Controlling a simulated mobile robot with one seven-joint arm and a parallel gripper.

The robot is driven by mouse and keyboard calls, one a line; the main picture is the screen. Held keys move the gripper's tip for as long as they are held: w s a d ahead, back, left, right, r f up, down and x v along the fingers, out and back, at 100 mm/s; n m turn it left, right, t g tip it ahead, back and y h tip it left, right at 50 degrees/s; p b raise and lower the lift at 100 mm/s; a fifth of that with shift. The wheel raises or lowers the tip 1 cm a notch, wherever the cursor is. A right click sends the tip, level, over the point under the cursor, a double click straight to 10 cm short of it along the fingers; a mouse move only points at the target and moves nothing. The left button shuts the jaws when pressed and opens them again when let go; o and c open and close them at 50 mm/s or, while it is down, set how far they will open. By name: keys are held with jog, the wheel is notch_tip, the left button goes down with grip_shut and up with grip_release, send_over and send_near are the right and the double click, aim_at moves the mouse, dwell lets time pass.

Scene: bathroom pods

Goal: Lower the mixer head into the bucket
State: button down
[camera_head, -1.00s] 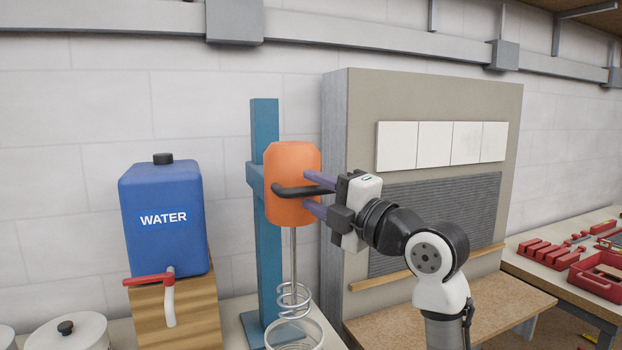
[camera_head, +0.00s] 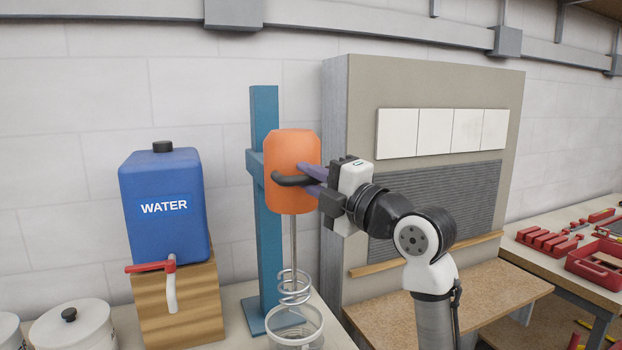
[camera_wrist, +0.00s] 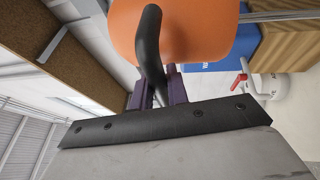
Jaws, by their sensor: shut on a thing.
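The orange mixer head (camera_head: 301,150) hangs upright on a blue stand (camera_head: 265,115) in the head view. Its shaft (camera_head: 294,240) runs down to a pale spiral paddle (camera_head: 294,287). The bucket (camera_head: 296,340) stands under the paddle, with the spiral's lower end around the rim; its depth inside is hard to tell. My gripper (camera_head: 311,180) comes from the right and is shut on the head's black handle (camera_head: 290,181). In the wrist view, the purple fingers (camera_wrist: 160,90) close around the black handle (camera_wrist: 149,45), with the orange head (camera_wrist: 195,30) behind it.
A blue water container (camera_head: 165,225) with a red-handled tap sits on a wooden block (camera_head: 178,308) at left. White lidded pots (camera_head: 75,330) stand beside it. Red tools lie on the far-right bench (camera_head: 560,262).

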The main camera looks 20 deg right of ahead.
notch_tip(320, 180, down, 19)
jog(key=b, duration=1.8)
jog(key=shift+f, duration=0.15)
jog(key=c, duration=1.4)
grip_release()
jog(key=shift+o, duration=0.2)
jog(key=b+v, duration=0.2)
jog(key=v, duration=1.2)
jog(key=shift+b, duration=0.35)
